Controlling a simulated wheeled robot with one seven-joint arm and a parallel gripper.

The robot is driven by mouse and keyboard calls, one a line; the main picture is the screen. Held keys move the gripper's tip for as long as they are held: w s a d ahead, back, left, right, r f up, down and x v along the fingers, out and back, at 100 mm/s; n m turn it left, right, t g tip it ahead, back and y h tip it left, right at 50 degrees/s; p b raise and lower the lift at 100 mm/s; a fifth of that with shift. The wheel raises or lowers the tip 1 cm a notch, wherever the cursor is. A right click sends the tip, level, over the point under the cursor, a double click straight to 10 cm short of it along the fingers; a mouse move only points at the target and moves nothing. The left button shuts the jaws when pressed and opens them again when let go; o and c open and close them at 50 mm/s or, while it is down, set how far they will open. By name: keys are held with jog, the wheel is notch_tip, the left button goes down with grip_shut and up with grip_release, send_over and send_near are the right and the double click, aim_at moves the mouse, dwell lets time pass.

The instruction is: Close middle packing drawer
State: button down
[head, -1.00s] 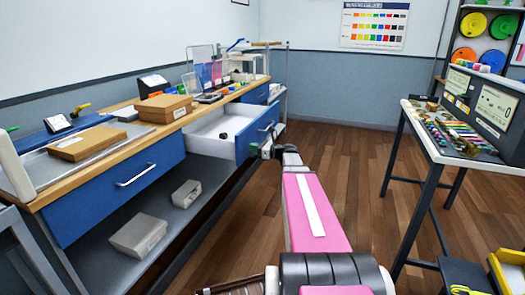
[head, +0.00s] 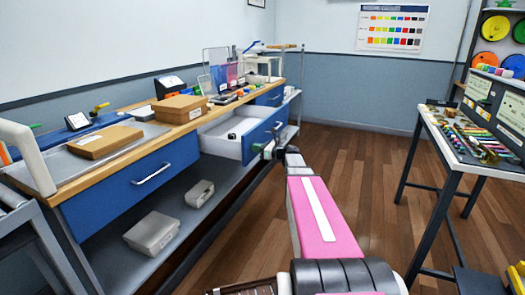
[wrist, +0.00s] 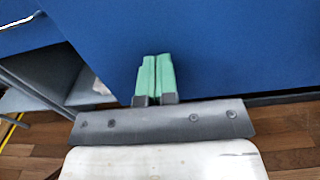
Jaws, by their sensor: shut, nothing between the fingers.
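The middle packing drawer (head: 264,135) stands partly open under the bench top in the head view. Its blue front juts out and its white inside shows, with a small dark item in it. My gripper (head: 258,148) is at the outer face of that front, near its lower part. In the wrist view my gripper's two green fingers (wrist: 153,75) are together and empty, pointing at the blue drawer front (wrist: 225,45). They overlap the front there; whether they touch it is hard to tell.
A closed blue drawer (head: 130,190) with a pale handle is nearer on the bench. Cardboard boxes lie on the bench top (head: 200,121), and grey cases (head: 153,233) on the lower shelf. A table (head: 455,158) stands at the right. Wooden floor (head: 350,165) between is clear.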

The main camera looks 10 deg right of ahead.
jog(key=x, duration=2.5)
jog(key=shift+w+a, duration=0.25)
jog(key=shift+w, duration=0.05)
jog(key=shift+w+a+r, duration=0.1)
jog(key=shift+w+a, duration=0.1)
